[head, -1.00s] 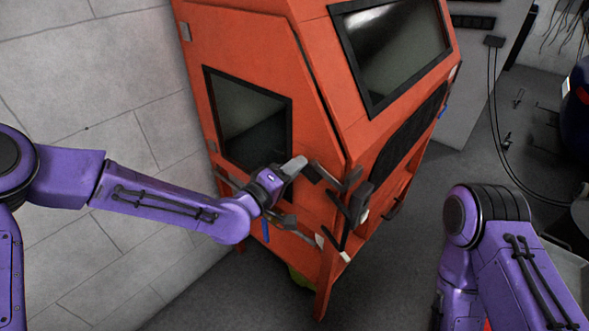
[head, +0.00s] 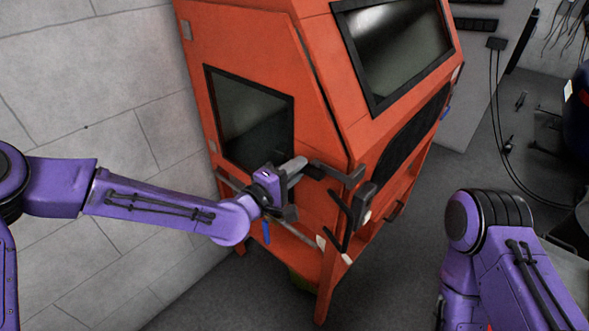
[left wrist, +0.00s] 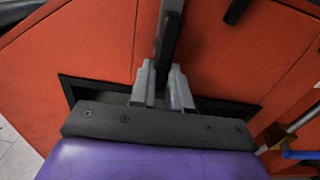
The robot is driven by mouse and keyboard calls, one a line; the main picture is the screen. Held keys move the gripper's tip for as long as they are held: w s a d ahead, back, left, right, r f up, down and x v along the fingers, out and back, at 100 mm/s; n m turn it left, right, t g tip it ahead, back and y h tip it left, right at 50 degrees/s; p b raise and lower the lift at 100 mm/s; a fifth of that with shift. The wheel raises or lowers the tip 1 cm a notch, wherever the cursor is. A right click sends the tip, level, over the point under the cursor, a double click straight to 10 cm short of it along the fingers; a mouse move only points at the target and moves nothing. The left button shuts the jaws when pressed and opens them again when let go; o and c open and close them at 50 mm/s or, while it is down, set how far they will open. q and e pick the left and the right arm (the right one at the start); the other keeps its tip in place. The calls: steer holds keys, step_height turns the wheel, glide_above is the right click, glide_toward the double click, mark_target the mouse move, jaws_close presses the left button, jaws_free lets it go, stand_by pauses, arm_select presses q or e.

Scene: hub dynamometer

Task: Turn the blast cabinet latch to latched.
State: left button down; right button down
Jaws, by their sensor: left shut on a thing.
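The orange blast cabinet (head: 325,110) stands in the middle of the head view, its side with a dark window facing my left arm. The dark latch lever (left wrist: 172,40) runs up from between my left gripper's fingers in the left wrist view. My left gripper (left wrist: 164,88) is shut on the lever, with one pale finger on each side. In the head view, my left gripper (head: 292,172) is at the cabinet's side near its front edge. The gripper partly hides the latch there, and its exact angle is hard to read. My right gripper is out of view.
Dark bracket-like parts (head: 366,198) stick out at the cabinet's front edge, close to the left gripper. A blue-handled part (head: 266,232) is below it. A block wall (head: 90,90) stands at left.

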arm_select(q)
steer(key=shift+s+d+f, duration=0.25)
steer(key=c, duration=1)
jaws_free()
steer(key=shift+c, duration=0.2)
steer(key=shift+d+r, duration=0.1)
steer(key=shift+d, duration=0.1)
steer(key=b+v, duration=0.2)
steer(key=v, duration=0.8)
steer(key=shift+a, duration=0.3)
steer(key=shift+s, duration=0.1)
steer(key=shift+r+m, duration=0.1)
steer(key=shift+m, duration=0.2)
